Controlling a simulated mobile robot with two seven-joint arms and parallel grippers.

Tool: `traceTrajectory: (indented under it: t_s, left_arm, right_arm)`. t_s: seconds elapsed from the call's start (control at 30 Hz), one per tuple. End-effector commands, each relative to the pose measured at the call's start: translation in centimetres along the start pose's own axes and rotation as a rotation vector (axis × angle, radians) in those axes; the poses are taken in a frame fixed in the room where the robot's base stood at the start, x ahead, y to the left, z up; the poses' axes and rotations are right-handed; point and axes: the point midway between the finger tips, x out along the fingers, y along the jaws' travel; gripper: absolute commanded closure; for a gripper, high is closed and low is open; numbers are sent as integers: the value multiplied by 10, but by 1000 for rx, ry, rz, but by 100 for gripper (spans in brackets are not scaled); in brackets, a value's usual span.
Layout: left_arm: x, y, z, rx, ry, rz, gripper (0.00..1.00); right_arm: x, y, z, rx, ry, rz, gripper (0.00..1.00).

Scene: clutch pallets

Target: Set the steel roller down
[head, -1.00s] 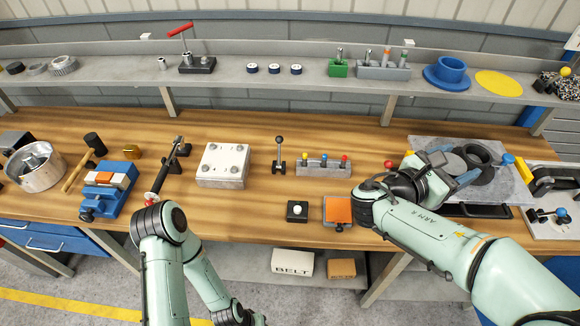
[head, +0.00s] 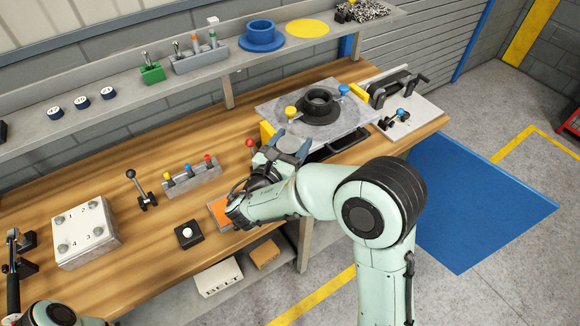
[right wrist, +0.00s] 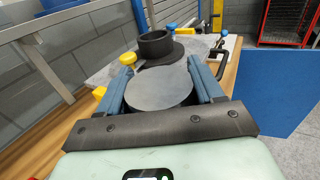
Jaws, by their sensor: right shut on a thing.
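The steel roller (head: 291,145) is a grey round piece with a flat face. My right gripper (head: 288,141) is shut on it, with blue fingers on either side. In the right wrist view the roller's flat top (right wrist: 160,86) fills the gap between the fingers (right wrist: 160,72). The roller is at the front left of a grey plate (head: 275,107), apart in the picture from the black ring (head: 319,101) on that plate. I cannot tell whether its underside, which is hidden, touches anything. My left gripper is out of view; only part of the left arm shows at the bottom left.
A yellow knob (head: 291,112) and a blue knob (head: 343,90) stand by the ring. A red-knobbed lever (head: 250,143) and an orange pad (head: 219,212) are left of the gripper. A clamp board (head: 425,122) is at the right. Bare wood lies around the lidded box (head: 85,232).

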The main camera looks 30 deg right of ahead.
Motion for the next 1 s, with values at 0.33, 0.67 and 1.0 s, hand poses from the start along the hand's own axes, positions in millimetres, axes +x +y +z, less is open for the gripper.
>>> traceTrajectory:
  t_s: [0.33,0.67,1.0]
  left_arm:
    - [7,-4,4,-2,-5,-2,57]
    - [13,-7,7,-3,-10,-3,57]
    - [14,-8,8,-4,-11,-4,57]
  right_arm:
    - [0,1,-45,2,-2,1,89]
    - [0,0,-86,0,-2,1,89]
    - [0,0,-88,3,-2,1,89]
